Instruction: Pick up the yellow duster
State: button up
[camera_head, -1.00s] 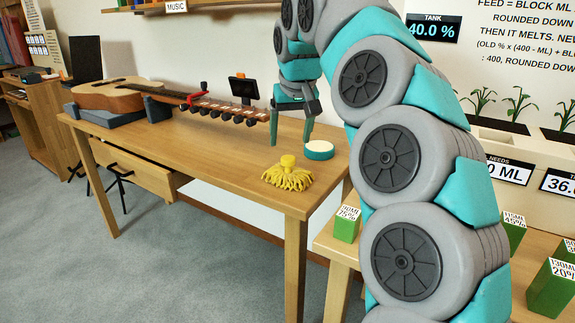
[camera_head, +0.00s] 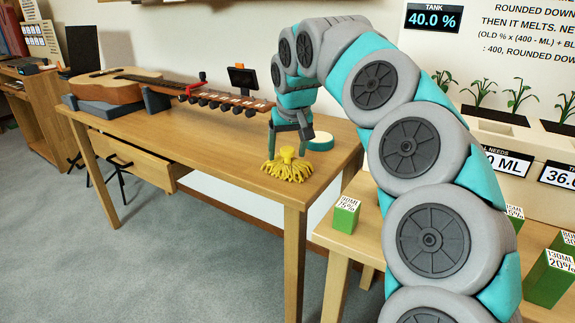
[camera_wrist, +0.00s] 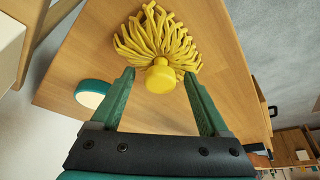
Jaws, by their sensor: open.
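The yellow duster (camera_head: 287,167) lies on the wooden table (camera_head: 225,165) near its front right corner, its round knob up and its strands spread toward the front edge. In the wrist view the duster (camera_wrist: 155,45) is ahead of my gripper (camera_wrist: 160,82), with its knob (camera_wrist: 160,76) between the two green fingertips. The fingers are open, with a gap showing on both sides of the knob. In the head view my gripper (camera_head: 287,151) is just behind and above the duster, and one finger partly overlaps it in the picture.
A round teal-rimmed tin (camera_head: 321,141) with a pale top stands close behind the duster. A guitar (camera_head: 115,90) rests on a grey stand, its neck reaching toward my gripper. A small dark screen (camera_head: 243,78) stands behind. Green blocks (camera_head: 346,215) are on the right bench.

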aim_at(288, 148)
grip_shut()
dwell(0.5)
notch_tip(288, 148, up, 7)
jog(key=shift+w+f, duration=0.1)
jog(key=shift+r, duration=1.6)
jog(key=c, duration=0.7)
grip_release()
grip_shut()
